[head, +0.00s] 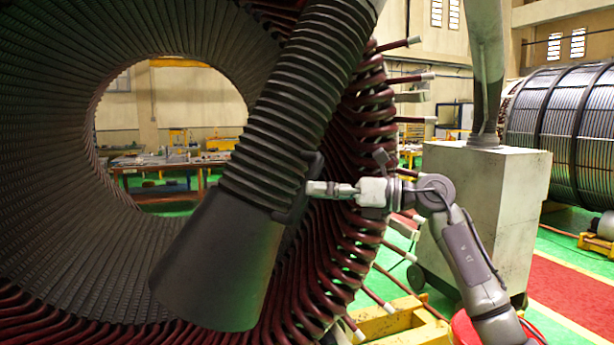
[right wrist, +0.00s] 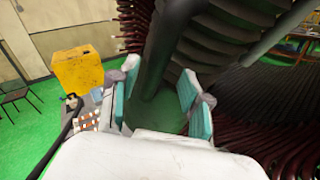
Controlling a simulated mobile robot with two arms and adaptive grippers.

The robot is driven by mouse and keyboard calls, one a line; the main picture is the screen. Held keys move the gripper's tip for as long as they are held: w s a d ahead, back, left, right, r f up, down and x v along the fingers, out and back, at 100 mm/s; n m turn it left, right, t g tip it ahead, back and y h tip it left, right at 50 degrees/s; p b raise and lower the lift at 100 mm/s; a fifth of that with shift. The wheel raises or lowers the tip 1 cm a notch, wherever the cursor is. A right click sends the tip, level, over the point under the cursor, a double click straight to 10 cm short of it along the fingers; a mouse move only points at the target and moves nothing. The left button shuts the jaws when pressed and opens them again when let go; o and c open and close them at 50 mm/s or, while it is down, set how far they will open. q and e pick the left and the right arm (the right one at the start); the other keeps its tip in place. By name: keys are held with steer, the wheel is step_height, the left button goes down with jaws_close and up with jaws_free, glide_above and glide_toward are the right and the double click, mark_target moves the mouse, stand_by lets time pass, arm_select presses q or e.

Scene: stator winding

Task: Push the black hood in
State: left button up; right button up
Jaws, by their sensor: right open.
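The black hood (head: 215,262) is a smooth dark cone on the end of a ribbed black hose (head: 290,105). It hangs tilted in front of the stator (head: 45,150), its wide end toward the lower left. A dark handle (head: 292,205) sits on its right side. My right gripper (head: 312,188) reaches in from the right to this handle. In the right wrist view the gripper (right wrist: 158,82) is open, with a dark bar (right wrist: 155,75) of the handle between its teal pads. Contact with the pads cannot be told. My left gripper is not in view.
Dark red coil ends (head: 345,240) ring the stator close behind my right gripper. A grey cabinet (head: 487,205) with a post stands to the right. Yellow supports (head: 405,322) lie low in front. A wound cylinder (head: 570,130) stands at far right.

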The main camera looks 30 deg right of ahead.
mark_target(306, 200)
steer(key=shift+w+a+r+p, duration=0.1)
steer(key=shift+w+a+p, duration=0.15)
steer(key=shift+w+a, duration=0.3)
steer(key=shift+w+a+r+p, duration=0.1)
steer(key=shift+w+a+p, duration=0.2)
steer(key=shift+a, duration=0.35)
steer(key=shift+w+a+f, duration=0.1)
steer(key=shift+w, duration=0.05)
steer(key=shift+c, duration=0.2)
jaws_close()
